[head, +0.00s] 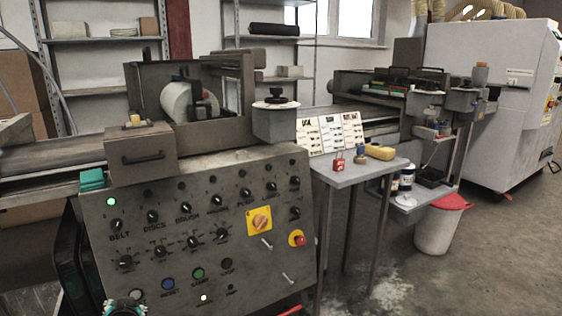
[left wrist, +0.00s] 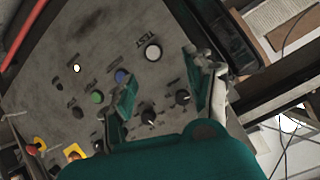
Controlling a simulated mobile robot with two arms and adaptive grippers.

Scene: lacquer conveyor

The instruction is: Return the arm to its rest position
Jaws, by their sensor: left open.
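My left gripper (left wrist: 162,78) is open and empty in the left wrist view, its two teal-and-grey fingers apart. It is in front of the control panel, with the white TEST button (left wrist: 153,52) and two black knobs (left wrist: 150,116) showing around and between the fingers. Any gap to the panel is hard to judge. In the head view only a small teal and metal part, apparently of this gripper, shows at the bottom edge near the lower left of the grey control panel (head: 235,255). My right gripper is in neither view.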

